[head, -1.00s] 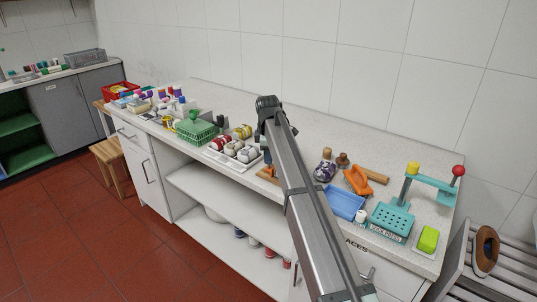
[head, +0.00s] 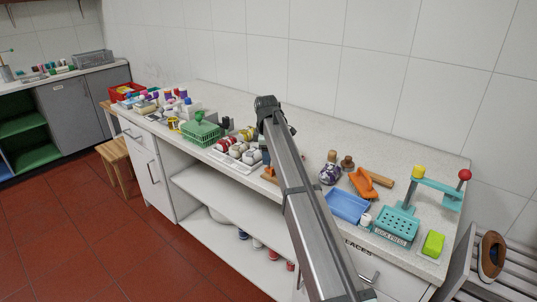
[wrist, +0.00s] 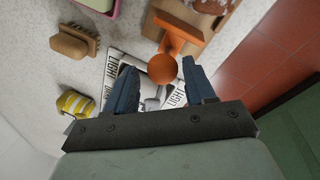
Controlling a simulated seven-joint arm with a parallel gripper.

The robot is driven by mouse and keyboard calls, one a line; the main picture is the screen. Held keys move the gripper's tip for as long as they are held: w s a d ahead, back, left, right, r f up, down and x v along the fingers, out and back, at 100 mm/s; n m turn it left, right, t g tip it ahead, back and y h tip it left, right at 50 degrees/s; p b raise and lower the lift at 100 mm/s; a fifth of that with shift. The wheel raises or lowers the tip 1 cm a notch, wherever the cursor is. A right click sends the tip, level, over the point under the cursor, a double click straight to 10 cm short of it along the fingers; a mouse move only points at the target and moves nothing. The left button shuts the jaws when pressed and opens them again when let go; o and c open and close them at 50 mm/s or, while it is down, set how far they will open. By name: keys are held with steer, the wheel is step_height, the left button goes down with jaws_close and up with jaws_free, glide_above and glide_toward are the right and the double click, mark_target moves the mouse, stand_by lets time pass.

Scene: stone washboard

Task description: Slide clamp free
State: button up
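In the wrist view my gripper (wrist: 157,70) is open, its two blue fingers spread. An orange ball (wrist: 162,69) shows between the fingertips, with a gap on each side; I cannot tell its depth relative to them. An orange piece (wrist: 180,35) lies beside the ball on a wooden block (wrist: 193,18); this may be the clamp, but its shape is partly hidden. In the head view the arm covers most of this spot, and only a bit of the wooden block (head: 270,175) shows. Another orange tool (head: 363,185) lies to the right on the counter.
A white tray with printed words (wrist: 116,70) lies under the fingers. A wooden brush (wrist: 75,42) and a yellow-striped roll (wrist: 75,103) are at left. In the head view a blue tray (head: 346,205) and a teal press (head: 398,222) stand right. The counter's back strip is clear.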

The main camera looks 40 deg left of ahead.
steer(key=shift+o, duration=0.2)
steer(key=shift+d, duration=0.1)
step_height(320, 180, up, 14)
steer(key=s+d, duration=0.1)
steer(key=s, duration=0.1)
steer(key=shift+s+d+f, duration=0.15)
steer(key=shift+d+f, duration=0.05)
stand_by(0.6)
